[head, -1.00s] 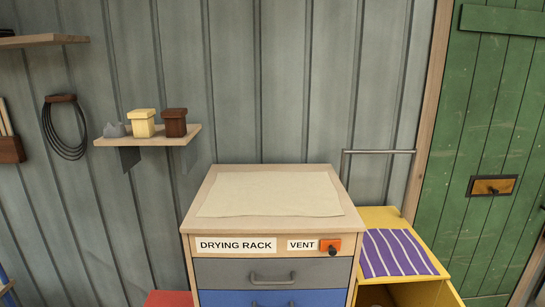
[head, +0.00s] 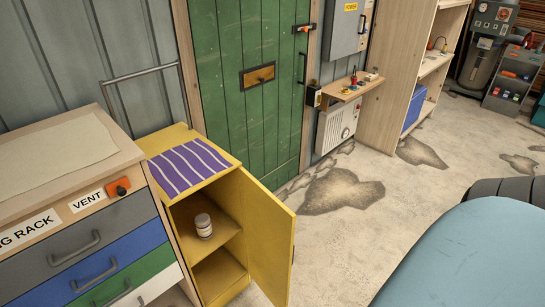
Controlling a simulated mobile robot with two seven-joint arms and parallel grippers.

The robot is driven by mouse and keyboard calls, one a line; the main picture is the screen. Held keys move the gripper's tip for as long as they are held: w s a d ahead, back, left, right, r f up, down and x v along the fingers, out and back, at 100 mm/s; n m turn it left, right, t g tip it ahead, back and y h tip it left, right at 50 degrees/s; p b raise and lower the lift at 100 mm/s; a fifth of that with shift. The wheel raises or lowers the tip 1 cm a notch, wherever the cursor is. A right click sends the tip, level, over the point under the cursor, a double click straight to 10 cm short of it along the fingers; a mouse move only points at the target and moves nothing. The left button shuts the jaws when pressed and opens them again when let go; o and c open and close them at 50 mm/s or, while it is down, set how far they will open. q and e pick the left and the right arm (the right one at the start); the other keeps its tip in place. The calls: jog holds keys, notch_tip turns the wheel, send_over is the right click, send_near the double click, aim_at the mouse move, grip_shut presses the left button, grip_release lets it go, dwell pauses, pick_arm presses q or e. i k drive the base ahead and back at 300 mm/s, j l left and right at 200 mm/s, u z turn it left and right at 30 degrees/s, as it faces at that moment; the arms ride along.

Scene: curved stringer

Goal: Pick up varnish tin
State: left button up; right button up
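A small pale tin with a light lid (head: 203,225), which looks like the varnish tin, stands upright on the upper shelf inside the yellow cabinet (head: 222,178). The cabinet's door (head: 266,232) is swung open to the right, so the tin is in plain view. Any writing on the tin is too small to read. Neither of my grippers shows in the head view.
The drying rack (head: 88,187) with its drawers stands directly left of the cabinet. A purple striped cloth (head: 188,166) lies on the cabinet top. A blue-grey rounded surface (head: 470,262) fills the lower right. Bare concrete floor (head: 335,250) lies between.

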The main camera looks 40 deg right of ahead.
aim_at(203, 227)
jog(key=l+u, duration=0.1)
jog(key=l, duration=0.6)
jog(key=l+u, duration=0.1)
jog(key=l, duration=0.55)
jog(key=k+l+u, duration=0.1)
jog(key=l, duration=0.6)
jog(key=k+l+u, duration=0.1)
jog(key=l, duration=0.6)
jog(key=k+l+u, duration=0.1)
jog(key=l, duration=0.55)
jog(key=k+j+u, duration=0.15)
jog(key=j, duration=0.85)
jog(key=i+j+u, duration=0.1)
jog(key=i+j, duration=0.25)
jog(key=i+j+u, duration=0.15)
jog(key=i+j, duration=0.2)
jog(key=j, duration=0.2)
jog(key=i+l, duration=0.4)
jog(key=i, duration=0.15)
